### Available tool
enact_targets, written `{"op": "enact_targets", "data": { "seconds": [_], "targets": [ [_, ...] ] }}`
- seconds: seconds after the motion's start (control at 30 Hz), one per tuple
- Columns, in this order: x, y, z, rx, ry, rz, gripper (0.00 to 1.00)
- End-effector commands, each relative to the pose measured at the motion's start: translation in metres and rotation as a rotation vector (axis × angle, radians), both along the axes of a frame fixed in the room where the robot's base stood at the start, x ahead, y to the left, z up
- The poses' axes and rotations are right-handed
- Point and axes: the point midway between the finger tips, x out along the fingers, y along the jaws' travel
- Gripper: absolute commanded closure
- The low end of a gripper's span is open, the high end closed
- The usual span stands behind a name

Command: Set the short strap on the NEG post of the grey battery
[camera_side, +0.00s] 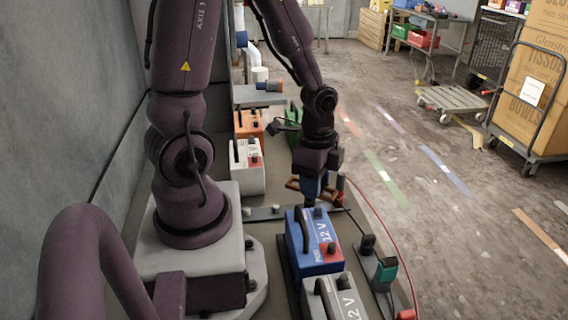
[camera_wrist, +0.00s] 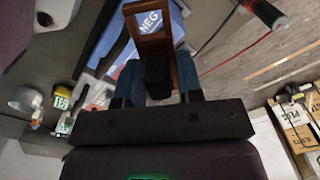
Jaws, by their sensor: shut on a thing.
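My gripper (camera_side: 318,190) is above the far end of the blue battery (camera_side: 308,262). Its blue fingers are shut on a copper-brown strap (camera_side: 293,184). In the wrist view the strap (camera_wrist: 131,28) is a frame with an opening, and a black block sits between the fingertips (camera_wrist: 158,82). A blue face marked NEG (camera_wrist: 149,21) shows through the opening. The grey battery (camera_side: 348,307), marked 12V, stands at the bottom of the side view, nearer the camera than the blue one. It is partly cut off, and I cannot make out its NEG post clearly. The strap is apart from it.
A white battery (camera_side: 246,178), an orange battery (camera_side: 247,127) and a green one (camera_side: 292,125) stand farther back. A red cable (camera_side: 388,225), a black clamp (camera_side: 367,243) and a teal tool (camera_side: 385,272) are right of the blue battery. Open floor lies to the right.

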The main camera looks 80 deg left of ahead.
Motion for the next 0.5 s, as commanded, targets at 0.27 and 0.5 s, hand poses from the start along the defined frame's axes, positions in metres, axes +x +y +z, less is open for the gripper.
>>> {"op": "enact_targets", "data": {
  "seconds": [0.27, 0.5],
  "targets": [
    [0.017, -0.093, 0.006, 0.001, -0.004, -0.489, 0.92],
    [0.011, -0.145, 0.011, 0.003, -0.001, -0.808, 0.92]
  ]
}}
